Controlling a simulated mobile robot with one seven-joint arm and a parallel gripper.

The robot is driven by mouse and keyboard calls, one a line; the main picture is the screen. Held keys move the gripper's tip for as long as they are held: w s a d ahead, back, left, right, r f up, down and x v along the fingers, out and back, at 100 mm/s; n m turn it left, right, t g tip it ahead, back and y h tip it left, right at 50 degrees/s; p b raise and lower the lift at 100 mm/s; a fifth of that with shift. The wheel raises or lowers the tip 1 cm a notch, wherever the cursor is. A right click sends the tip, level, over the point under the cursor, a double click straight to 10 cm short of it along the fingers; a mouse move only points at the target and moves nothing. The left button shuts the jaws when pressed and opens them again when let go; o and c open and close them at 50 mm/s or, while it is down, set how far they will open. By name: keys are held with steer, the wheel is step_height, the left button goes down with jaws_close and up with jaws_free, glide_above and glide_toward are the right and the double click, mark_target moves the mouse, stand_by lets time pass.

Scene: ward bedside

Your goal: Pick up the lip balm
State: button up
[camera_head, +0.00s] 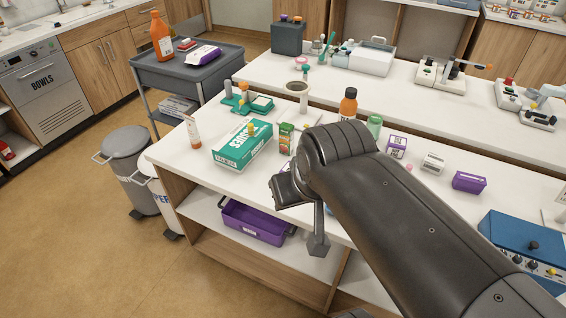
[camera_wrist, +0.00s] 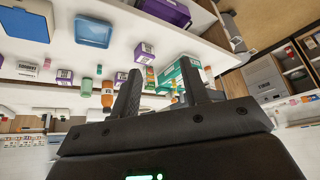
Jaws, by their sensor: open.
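I cannot pick out the lip balm with certainty. A small pink item (camera_head: 409,168) lies on the white counter (camera_head: 215,165) between a purple-and-white box and a white box. It also shows in the wrist view (camera_wrist: 47,62). A small upright teal item (camera_wrist: 98,70) stands near a green jar in the wrist view; both are too small to read. My gripper (camera_head: 301,218) is open and empty at the counter's front edge. Its two fingers (camera_wrist: 161,68) stand apart in the wrist view, away from both small items. My arm hides part of the counter in the head view.
A green-and-white box (camera_head: 240,150), a small green carton (camera_head: 285,138), an orange bottle (camera_head: 348,105) and a green jar (camera_head: 375,125) crowd the counter. A purple bin (camera_head: 252,222) sits on the shelf below.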

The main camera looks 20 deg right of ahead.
steer(key=shift+o, duration=0.4)
steer(key=w+d+g+h, duration=0.2)
steer(key=w+d+g, duration=0.2)
steer(key=w+d, duration=1.5)
steer(key=g+y, duration=0.2)
glide_toward(410, 166)
steer(key=shift+a+m, duration=0.2)
steer(key=shift+m, duration=0.2)
steer(key=shift+d+f, duration=0.2)
steer(key=shift+f, duration=0.2)
step_height(410, 166, down, 10)
steer(key=shift+s+f, duration=0.15)
jaws_close()
